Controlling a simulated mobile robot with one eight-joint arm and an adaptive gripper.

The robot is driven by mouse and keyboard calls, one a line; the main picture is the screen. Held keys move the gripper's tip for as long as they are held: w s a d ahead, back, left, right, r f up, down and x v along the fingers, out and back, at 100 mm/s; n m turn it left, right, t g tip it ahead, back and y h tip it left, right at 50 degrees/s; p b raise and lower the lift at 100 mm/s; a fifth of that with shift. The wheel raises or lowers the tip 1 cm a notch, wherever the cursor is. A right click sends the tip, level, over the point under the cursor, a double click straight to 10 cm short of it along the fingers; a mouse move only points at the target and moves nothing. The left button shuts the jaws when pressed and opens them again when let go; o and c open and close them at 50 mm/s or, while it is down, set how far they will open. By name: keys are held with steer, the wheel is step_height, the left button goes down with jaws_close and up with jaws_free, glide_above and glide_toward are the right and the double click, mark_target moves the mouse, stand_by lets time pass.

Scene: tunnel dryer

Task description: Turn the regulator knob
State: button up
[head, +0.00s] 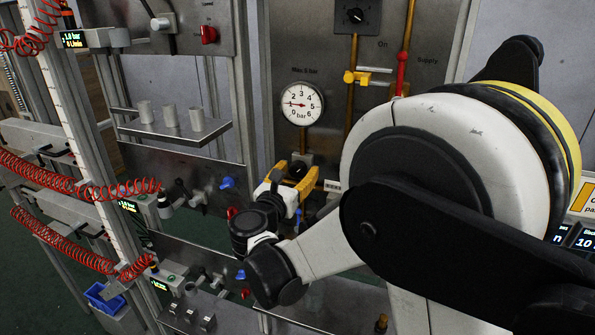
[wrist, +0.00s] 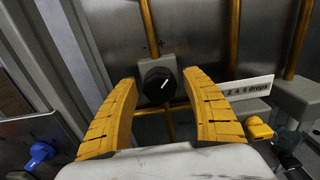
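Clear gaps show between the knob and both fingertips, and I see no contact. In the head view my gripper (head: 297,171) is at the panel below the gauge, and the knob is mostly hidden there.
A labelled plate (wrist: 249,87) and a yellow handle (wrist: 259,129) lie right of the fingers. A blue handle (wrist: 40,153) is at lower left. Brass pipes run up the panel. A shelf (head: 178,126) with metal cups and red coiled hoses stand to the left.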

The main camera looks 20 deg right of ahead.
steer(key=c, duration=0.9)
steer(key=shift+m, duration=0.4)
steer(key=shift+c, duration=0.2)
steer(key=m+b, duration=0.2)
steer(key=m, duration=0.3)
steer(key=shift+m, duration=0.4)
steer(key=m+b, duration=0.1)
steer(key=m, duration=0.5)
steer(key=shift+a, duration=0.1)
steer(key=m, duration=0.4)
steer(key=shift+r, duration=0.1)
steer(key=m, duration=0.3)
steer(key=shift+m+b, duration=0.3)
steer(key=shift+b, duration=0.1)
steer(key=m, duration=0.3)
steer(key=shift+m, duration=0.3)
steer(key=shift+r+m, duration=0.15)
steer(key=shift+m, duration=1.75)
